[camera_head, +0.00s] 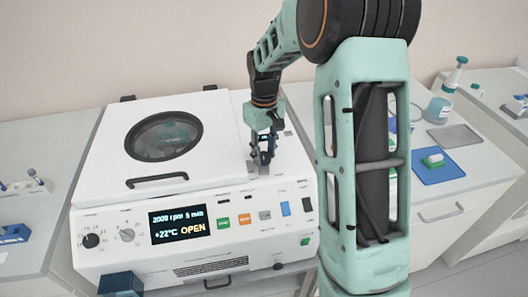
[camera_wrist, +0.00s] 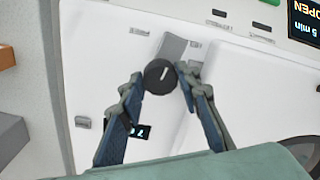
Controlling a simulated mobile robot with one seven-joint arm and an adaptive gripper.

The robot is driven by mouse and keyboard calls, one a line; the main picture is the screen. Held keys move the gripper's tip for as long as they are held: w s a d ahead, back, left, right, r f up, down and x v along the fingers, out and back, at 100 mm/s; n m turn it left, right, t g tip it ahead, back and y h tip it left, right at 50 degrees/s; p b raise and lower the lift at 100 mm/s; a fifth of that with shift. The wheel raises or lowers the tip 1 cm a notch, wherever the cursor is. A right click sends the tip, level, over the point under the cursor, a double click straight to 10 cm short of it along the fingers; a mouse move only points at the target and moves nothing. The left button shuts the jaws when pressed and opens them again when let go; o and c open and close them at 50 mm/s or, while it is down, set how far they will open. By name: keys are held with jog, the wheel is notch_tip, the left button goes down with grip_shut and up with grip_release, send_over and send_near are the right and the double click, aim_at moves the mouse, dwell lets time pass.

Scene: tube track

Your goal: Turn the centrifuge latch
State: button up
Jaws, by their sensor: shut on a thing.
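The white centrifuge (camera_head: 100,190) stands on the bench in the head view, its lid (camera_head: 100,155) down and its round window at the left of the top. Its display (camera_head: 180,224) reads "2020 rpm 5 min, +22°C OPEN". The latch is a round black knob with a white line (camera_wrist: 159,77) on the top panel, seen in the wrist view. My gripper (camera_wrist: 160,82) points down over it, with one finger on each side, shut on the knob. In the head view my gripper (camera_head: 263,157) is at the right of the lid and mostly hides the knob.
The lid handle (camera_head: 157,180) lies left of my gripper. On the right bench are a blue tray (camera_head: 443,173) with a green and white item, a grey tray (camera_head: 455,136) and a bottle (camera_head: 438,108). A blue rack (camera_head: 14,233) stands at the left.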

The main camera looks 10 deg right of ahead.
aim_at(264, 155)
jog(key=shift+n, duration=1.1)
jog(key=o, duration=1.2)
jog(key=shift+c, duration=0.2)
notch_tip(264, 155, up, 12)
jog(key=shift+w, duration=0.1)
